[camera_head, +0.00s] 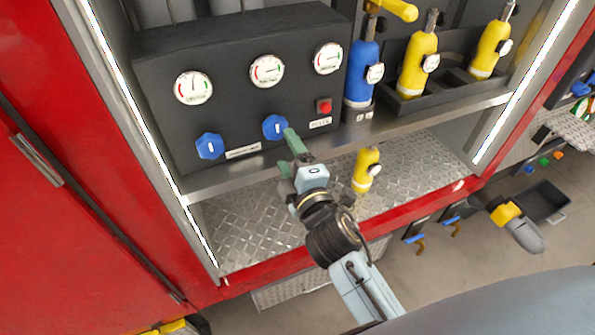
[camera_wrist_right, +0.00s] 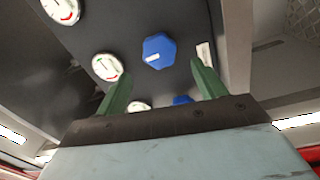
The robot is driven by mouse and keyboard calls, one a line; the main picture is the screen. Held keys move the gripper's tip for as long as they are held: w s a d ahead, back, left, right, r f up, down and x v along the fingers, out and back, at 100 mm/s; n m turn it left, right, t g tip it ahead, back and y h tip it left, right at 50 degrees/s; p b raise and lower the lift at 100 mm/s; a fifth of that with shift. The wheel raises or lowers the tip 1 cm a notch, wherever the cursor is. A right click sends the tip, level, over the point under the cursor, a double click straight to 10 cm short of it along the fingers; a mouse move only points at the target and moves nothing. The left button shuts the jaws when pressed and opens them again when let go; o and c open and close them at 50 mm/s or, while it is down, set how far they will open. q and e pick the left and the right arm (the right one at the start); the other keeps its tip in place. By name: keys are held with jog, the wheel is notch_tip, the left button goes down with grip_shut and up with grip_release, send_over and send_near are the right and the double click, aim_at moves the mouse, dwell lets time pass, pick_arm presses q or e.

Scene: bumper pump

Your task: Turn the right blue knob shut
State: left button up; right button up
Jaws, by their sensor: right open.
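The right blue knob (camera_head: 275,127) sits on the black panel below the middle gauge. It is faceted, with a white mark that looks nearly upright in the head view. My right gripper (camera_head: 287,150) is just in front of and below it, open and empty, with one green finger overlapping the knob's lower right edge. In the right wrist view the right blue knob (camera_wrist_right: 159,51) shows between and beyond the two green fingers of the right gripper (camera_wrist_right: 161,73); contact is not visible. The left blue knob (camera_head: 209,146) is partly hidden by the gripper body in the wrist view (camera_wrist_right: 182,100). My left gripper is out of view.
The black panel (camera_head: 225,115) carries several gauges and a red button (camera_head: 323,106). To its right stand a blue bottle (camera_head: 361,75) and yellow bottles (camera_head: 417,65). A yellow bottle (camera_head: 367,170) is close to my right wrist. The metal shelf edge (camera_head: 240,180) runs below the panel.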

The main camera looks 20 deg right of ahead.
jog(key=s, duration=0.4)
jog(key=shift+s+f, duration=0.1)
jog(key=shift+s, duration=0.3)
jog(key=s+f+m+g+b, duration=0.1)
jog(key=s+f+m+g, duration=0.3)
jog(key=f, duration=1.5)
jog(key=s+f+m+g+b, duration=0.15)
jog(key=s+f+g, duration=0.4)
jog(key=f, duration=1.25)
jog(key=s+d+f+m+g, duration=0.2)
jog(key=s+f, duration=0.4)
jog(key=s, duration=0.3)
jog(key=s+d+f+m+g, duration=0.3)
jog(key=s+f, duration=0.3)
jog(key=s, duration=0.3)
jog(key=s+d+f+m+g, duration=0.3)
jog(key=s+f, duration=0.3)
jog(key=s, duration=0.4)
jog(key=shift+d+h, duration=0.3)
jog(key=shift+d, duration=0.55)
jog(key=shift+s+f+m, duration=0.1)
jog(key=shift+m, duration=0.15)
